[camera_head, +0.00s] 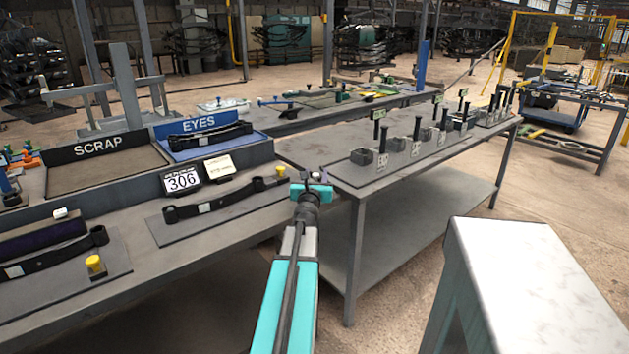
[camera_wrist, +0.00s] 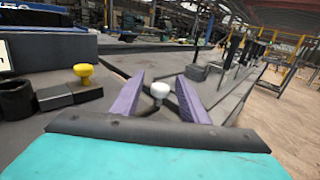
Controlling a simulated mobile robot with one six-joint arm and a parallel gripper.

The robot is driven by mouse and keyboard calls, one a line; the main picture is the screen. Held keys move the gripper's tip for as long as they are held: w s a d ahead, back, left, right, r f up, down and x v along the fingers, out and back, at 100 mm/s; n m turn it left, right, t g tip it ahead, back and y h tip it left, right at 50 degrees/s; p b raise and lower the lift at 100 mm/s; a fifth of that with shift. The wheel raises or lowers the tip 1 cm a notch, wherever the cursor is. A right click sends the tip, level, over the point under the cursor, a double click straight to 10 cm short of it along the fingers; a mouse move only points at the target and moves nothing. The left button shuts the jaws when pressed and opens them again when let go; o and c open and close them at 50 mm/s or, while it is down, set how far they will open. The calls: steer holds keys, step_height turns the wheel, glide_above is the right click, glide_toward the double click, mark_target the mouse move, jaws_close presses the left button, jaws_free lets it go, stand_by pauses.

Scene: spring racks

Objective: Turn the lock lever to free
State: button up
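My gripper (camera_head: 313,180) reaches out at the right end of the left bench. In the wrist view its two purple fingers (camera_wrist: 160,78) stand apart, with a white knob (camera_wrist: 159,90) between them. The knob sits on a dark bar, and I cannot tell whether a finger touches it. No part is labelled as the lock lever; the white knob may be its end. A yellow knob (camera_wrist: 83,71) stands on a dark block left of the fingers; it also shows in the head view (camera_head: 281,170). My gripper hides the white knob in the head view.
The left bench holds a black leaf spring (camera_head: 225,197), a 306 sign (camera_head: 181,181), and SCRAP (camera_head: 98,146) and EYES (camera_head: 199,125) trays. A second bench (camera_head: 335,177) carries a row of upright black handles. A pale-topped stand (camera_head: 530,285) is at the lower right.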

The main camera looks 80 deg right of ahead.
steer(key=shift+a, duration=0.1)
steer(key=shift+s+a, duration=0.15)
steer(key=shift+a, duration=1.7)
steer(key=shift+s+a, duration=0.1)
steer(key=shift+a, duration=1.7)
steer(key=shift+s, duration=0.1)
